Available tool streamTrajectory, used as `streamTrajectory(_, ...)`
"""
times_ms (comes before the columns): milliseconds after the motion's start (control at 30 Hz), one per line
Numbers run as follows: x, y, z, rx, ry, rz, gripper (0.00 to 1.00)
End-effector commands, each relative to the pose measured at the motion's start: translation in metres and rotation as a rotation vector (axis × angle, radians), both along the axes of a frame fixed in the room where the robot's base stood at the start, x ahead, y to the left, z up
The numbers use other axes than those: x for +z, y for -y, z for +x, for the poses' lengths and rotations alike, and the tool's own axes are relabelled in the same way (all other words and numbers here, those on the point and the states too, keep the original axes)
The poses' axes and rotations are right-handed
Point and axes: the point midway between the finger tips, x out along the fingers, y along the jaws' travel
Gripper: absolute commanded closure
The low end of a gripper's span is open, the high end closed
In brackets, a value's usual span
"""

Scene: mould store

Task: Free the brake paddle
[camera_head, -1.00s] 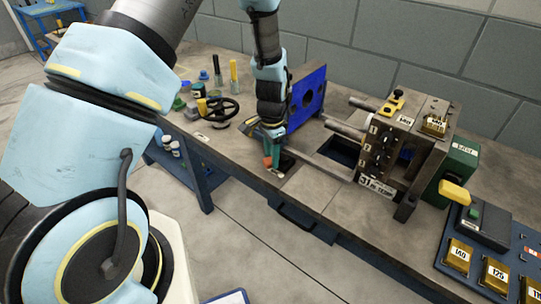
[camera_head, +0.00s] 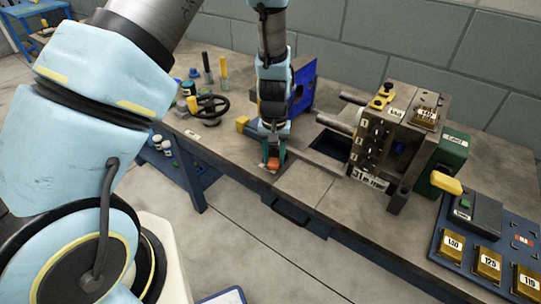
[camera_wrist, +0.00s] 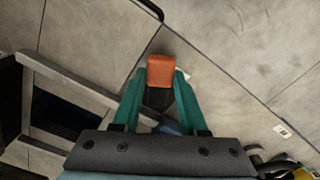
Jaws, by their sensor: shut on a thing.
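My gripper (camera_head: 271,160) reaches down to the front part of the bench, left of the numbered mould block (camera_head: 378,143). Its teal fingers close around an orange-ended piece (camera_head: 272,164), which appears to be the brake paddle. In the wrist view my gripper (camera_wrist: 160,80) has a finger on each side of the orange end (camera_wrist: 161,71), with a dark part below it. The paddle's foot is hidden, so I cannot tell how it meets the bench. A blue plate (camera_head: 301,88) stands upright behind my gripper.
A black handwheel (camera_head: 212,107) and several upright tools stand to the left. A green box (camera_head: 447,157) with a yellow paddle-shaped part (camera_head: 446,183) is on the right, near a blue board (camera_head: 455,213) of brass plates. The bench front (camera_head: 305,180) is clear.

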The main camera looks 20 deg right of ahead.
Motion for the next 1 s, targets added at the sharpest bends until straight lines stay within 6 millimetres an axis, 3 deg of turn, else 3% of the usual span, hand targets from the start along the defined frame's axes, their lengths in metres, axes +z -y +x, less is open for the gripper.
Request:
streamTrajectory(400, 0.0005, 0.0068, -0.0032, 0.183, 0.0, 0.0, 1.0)
streamTrajectory(933, 0.0003, 0.0079, -0.0035, 0.208, -0.001, -0.001, 1.0)
streamTrajectory(967, 0.0003, 0.0079, -0.0035, 0.208, -0.001, -0.001, 0.57)
streamTrajectory(1000, 0.0003, 0.0079, -0.0035, 0.208, -0.001, -0.001, 0.52)
